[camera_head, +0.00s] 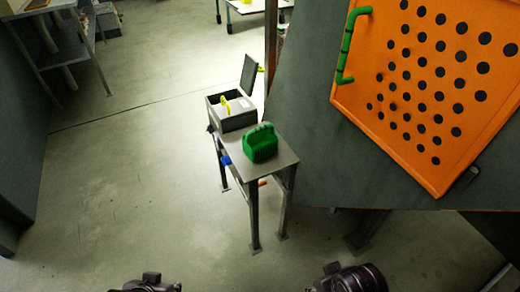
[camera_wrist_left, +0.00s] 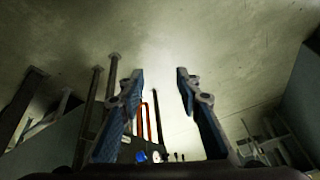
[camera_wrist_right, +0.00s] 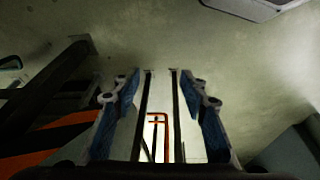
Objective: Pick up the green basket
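The green basket (camera_head: 260,143) stands upright on the near end of a small grey metal stand (camera_head: 284,163) in the head view. In the head view only dark parts of my two arms show at the bottom edge, well short of the basket. In the left wrist view my left gripper (camera_wrist_left: 160,74) is open, with nothing between its blue-padded fingers. In the right wrist view my right gripper (camera_wrist_right: 160,76) is open and empty too. The basket cannot be made out in either wrist view.
An open grey box (camera_head: 232,118) with a yellow handle sits behind the basket on the stand. A large machine with an orange perforated panel (camera_head: 432,85) and green handle (camera_head: 346,45) stands close on the right. Floor (camera_head: 140,180) to the left is clear.

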